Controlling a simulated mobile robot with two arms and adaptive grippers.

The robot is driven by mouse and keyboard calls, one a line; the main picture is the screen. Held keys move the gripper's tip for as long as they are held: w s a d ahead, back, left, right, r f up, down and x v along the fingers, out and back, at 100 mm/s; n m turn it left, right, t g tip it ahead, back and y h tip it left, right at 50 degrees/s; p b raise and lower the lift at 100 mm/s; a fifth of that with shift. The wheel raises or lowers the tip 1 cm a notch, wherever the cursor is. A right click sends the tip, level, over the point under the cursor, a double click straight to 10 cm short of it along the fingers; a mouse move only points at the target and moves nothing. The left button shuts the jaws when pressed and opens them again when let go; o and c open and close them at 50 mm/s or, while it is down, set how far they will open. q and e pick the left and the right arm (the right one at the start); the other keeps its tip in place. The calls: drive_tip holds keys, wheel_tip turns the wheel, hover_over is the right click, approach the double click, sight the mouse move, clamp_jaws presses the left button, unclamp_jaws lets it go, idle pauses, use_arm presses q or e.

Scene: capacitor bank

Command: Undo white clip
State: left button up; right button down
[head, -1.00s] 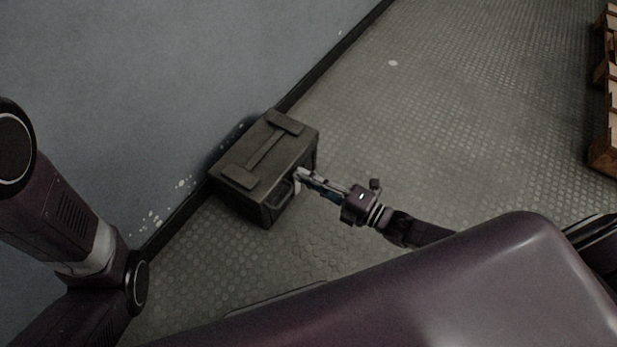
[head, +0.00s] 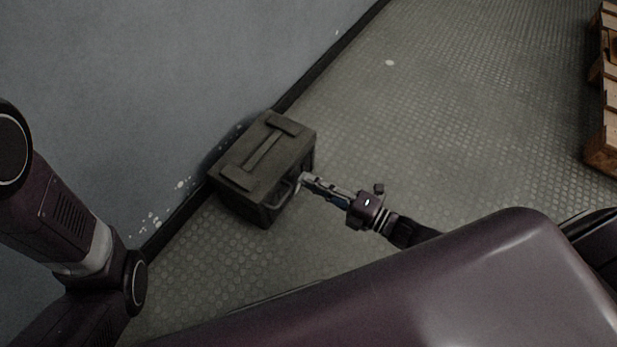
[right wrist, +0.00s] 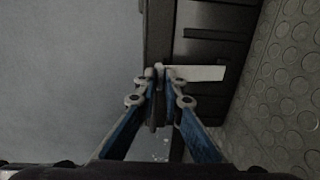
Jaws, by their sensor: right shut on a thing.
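A dark green-grey box (head: 262,170) with a strap handle on top stands on the floor against the wall in the head view. A dark side handle (head: 283,194) shows on its end facing my right arm. My right gripper (head: 304,181) is beside that end. In the right wrist view, my right gripper (right wrist: 160,74) is shut on the white clip (right wrist: 200,73), a flat white strip that sticks out to the right of the fingertips in front of the dark box side (right wrist: 205,45). The fingers hide the clip's left end. My left arm shows, but its gripper does not.
The grey wall (head: 120,90) with a black skirting is behind the box. A wooden pallet stack (head: 606,100) stands at the far right. The studded floor (head: 450,110) between box and pallets is clear.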

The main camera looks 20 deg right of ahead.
drive_tip(key=s+f, duration=0.1)
drive_tip(key=s+d+f+b, duration=0.1)
drive_tip(key=f, duration=0.1)
drive_tip(key=s+d+f, duration=0.1)
drive_tip(key=f, duration=0.1)
drive_tip(key=shift+s+d+f, duration=0.15)
drive_tip(key=shift+s+d, duration=0.05)
drive_tip(key=shift+s, duration=0.1)
drive_tip(key=shift+s+d+f+b, duration=0.15)
drive_tip(key=shift+s+f+b, duration=0.1)
drive_tip(key=shift+f+b, duration=0.3)
drive_tip(key=shift+f, duration=0.35)
drive_tip(key=c, duration=2.6)
unclamp_jaws()
drive_tip(key=shift+w+a+r, duration=0.1)
drive_tip(key=shift+w+a, duration=0.05)
drive_tip(key=shift+a, duration=0.05)
drive_tip(key=shift+o, duration=1.3)
drive_tip(key=shift+w+r, duration=0.1)
drive_tip(key=shift+w, duration=0.05)
drive_tip(key=shift+o, duration=1.3)
drive_tip(key=shift+r, duration=0.1)
drive_tip(key=shift+d+r, duration=0.1)
